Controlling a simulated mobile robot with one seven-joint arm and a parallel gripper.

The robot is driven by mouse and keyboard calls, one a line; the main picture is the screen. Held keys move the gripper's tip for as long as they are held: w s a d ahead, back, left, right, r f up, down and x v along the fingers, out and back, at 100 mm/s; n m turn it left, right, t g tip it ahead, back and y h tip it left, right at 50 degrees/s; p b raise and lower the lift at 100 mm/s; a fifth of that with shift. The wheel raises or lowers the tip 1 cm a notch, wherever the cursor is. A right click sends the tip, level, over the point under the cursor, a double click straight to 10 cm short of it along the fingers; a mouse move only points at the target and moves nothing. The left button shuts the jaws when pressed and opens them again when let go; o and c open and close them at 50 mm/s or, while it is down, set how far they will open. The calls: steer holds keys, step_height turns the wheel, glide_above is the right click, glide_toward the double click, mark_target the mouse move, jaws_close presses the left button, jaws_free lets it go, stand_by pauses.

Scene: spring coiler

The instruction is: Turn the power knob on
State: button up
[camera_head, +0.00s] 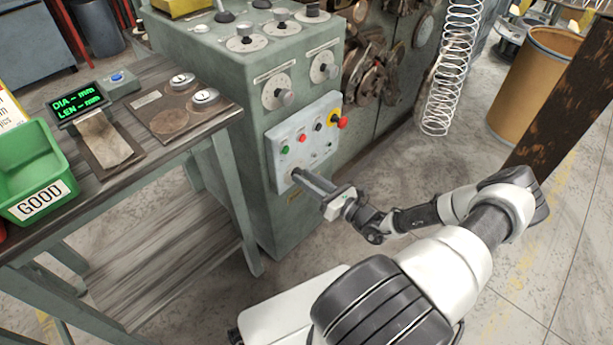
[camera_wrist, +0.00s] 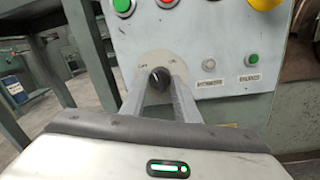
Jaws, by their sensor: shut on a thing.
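The power knob (camera_wrist: 159,77) is small and black on a round pale plate, in the middle of the wrist view. The plate has a mark on its left that looks like OFF and one on its right that looks like ON. My gripper (camera_wrist: 161,88) has one finger on each side of the knob and is shut on it. Which way the knob points is hard to tell. In the head view, my gripper (camera_head: 297,174) reaches the lower left corner of the light grey control panel (camera_head: 312,150), and its fingers hide the knob.
The panel also bears a green button (camera_head: 285,150), a red button (camera_head: 302,138) and a red-and-yellow stop button (camera_head: 339,121). A green indicator (camera_wrist: 253,59) sits right of the knob. A workbench with a green bin (camera_head: 32,165) stands to the left; a wire coil (camera_head: 450,70) hangs at right.

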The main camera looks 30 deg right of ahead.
steer(key=m, duration=1.2)
steer(key=shift+f+m+t+h+p, duration=0.15)
steer(key=shift+m+t+h+p, duration=0.15)
steer(key=shift+h, duration=0.1)
stand_by(0.3)
steer(key=o, duration=1)
steer(key=shift+o, duration=0.2)
steer(key=p+v, duration=0.1)
steer(key=v, duration=1.6)
steer(key=shift+s+p, duration=0.3)
steer(key=shift+p, duration=0.05)
